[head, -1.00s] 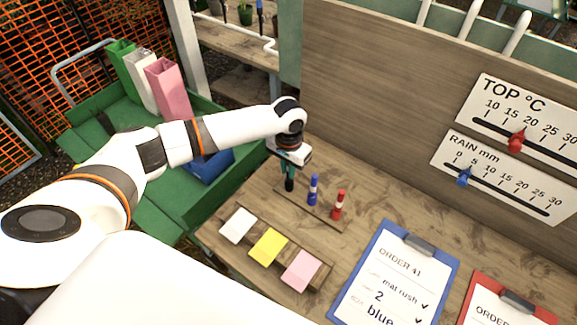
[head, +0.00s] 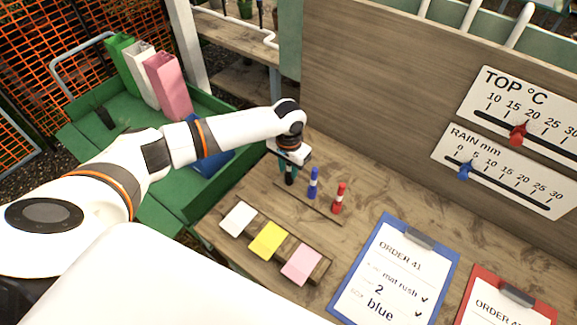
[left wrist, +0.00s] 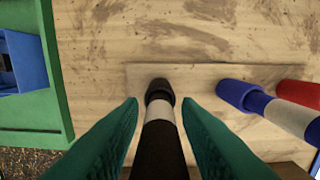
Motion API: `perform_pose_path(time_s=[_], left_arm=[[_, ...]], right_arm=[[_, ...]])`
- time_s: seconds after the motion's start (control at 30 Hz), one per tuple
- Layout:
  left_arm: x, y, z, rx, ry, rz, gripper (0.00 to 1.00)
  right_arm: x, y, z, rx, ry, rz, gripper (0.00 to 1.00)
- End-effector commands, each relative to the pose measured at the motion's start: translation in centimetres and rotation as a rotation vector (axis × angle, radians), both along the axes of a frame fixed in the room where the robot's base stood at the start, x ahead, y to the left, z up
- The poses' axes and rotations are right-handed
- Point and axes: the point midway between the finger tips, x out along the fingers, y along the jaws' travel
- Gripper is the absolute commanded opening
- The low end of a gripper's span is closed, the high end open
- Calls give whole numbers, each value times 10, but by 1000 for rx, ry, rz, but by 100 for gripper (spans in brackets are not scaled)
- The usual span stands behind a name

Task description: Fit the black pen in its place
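The black pen (head: 289,178) stands upright at the left end of the thin wooden strip (head: 302,200) on the bench. It has a white band, and its lower end meets the strip in the left wrist view (left wrist: 159,92). My left gripper (head: 289,168) is around the pen from above. Its green fingers (left wrist: 160,104) are apart, one on each side of the pen, with gaps showing between fingers and pen. A blue pen (head: 313,184) and a red pen (head: 339,198) stand upright further right on the strip. My right gripper is not in view.
White (head: 238,219), yellow (head: 268,240) and pink (head: 301,264) pads lie in front of the strip. A blue clipboard (head: 345,315) and a red clipboard (head: 472,312) lie to the right. A board with sliders stands behind. A green cart (head: 185,208) is at left.

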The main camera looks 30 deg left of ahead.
Motion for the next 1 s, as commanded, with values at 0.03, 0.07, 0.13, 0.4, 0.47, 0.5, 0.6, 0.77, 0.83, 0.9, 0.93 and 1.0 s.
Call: perform_pose_path(time_s=[0.03,0.07,0.13,0.4,0.47,0.5,0.6,0.77,0.83,0.9,0.93,1.0], left_arm=[[0,0,0,0,0,0,39],[0,0,0,0,0,0,40],[0,0,0,0,0,0,40],[1,0,5,0,-1,-1,40],[1,0,12,-1,-3,0,40],[1,0,18,-2,-4,0,40],[2,0,37,-1,-6,-1,40],[1,0,72,-1,-5,0,40],[1,0,86,-1,-5,0,40],[1,0,97,-1,-4,-1,40],[1,0,102,0,-3,-1,40],[1,0,110,-1,-2,0,40]], right_arm=[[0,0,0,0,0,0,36],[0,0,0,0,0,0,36],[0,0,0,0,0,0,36],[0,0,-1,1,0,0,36],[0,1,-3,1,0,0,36],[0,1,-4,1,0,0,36],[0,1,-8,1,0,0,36],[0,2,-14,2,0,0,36],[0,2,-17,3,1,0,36],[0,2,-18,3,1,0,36],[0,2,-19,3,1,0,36],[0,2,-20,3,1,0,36]])
